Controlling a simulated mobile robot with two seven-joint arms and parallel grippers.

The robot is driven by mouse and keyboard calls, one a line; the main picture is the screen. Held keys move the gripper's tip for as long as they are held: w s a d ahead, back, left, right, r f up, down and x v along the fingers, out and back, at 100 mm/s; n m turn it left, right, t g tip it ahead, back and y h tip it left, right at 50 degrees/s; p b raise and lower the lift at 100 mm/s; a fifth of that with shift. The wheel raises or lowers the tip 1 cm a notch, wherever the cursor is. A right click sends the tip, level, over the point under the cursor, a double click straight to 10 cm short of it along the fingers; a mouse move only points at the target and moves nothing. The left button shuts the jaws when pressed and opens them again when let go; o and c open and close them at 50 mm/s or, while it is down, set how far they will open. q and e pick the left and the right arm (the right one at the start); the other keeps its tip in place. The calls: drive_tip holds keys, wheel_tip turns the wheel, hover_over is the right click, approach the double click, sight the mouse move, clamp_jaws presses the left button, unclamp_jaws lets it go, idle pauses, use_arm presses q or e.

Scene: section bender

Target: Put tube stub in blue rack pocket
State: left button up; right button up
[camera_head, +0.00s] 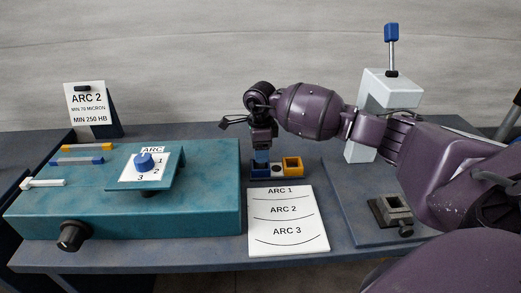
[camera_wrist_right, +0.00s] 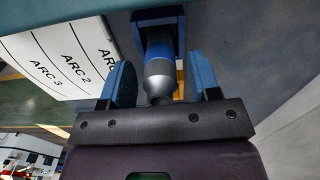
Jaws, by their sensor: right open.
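The rack (camera_head: 276,177) stands on the table behind the arc sheet, with a blue pocket (camera_head: 257,172) at its left and a yellow pocket (camera_head: 292,167) at its right. My right gripper (camera_head: 262,156) points down over the blue pocket. In the right wrist view its two blue fingers (camera_wrist_right: 163,68) are spread apart. A silver, rounded piece, which looks like the tube stub (camera_wrist_right: 158,75), shows between them with gaps on both sides. It lines up with the blue pocket (camera_wrist_right: 160,20); how deep it sits is hidden. My left gripper is out of view.
A teal machine box (camera_head: 205,205) with knobs and an arc dial is to the left. A white sheet (camera_head: 288,240) lies in front of the rack. A grey bender with a blue-tipped lever (camera_head: 391,35) stands at the right, behind my right arm. A small dark block (camera_head: 391,210) is at right front.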

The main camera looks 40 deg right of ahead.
wheel_tip(320, 180, up, 12)
idle(0.5)
drive_tip(key=shift+f, duration=0.1)
idle(0.4)
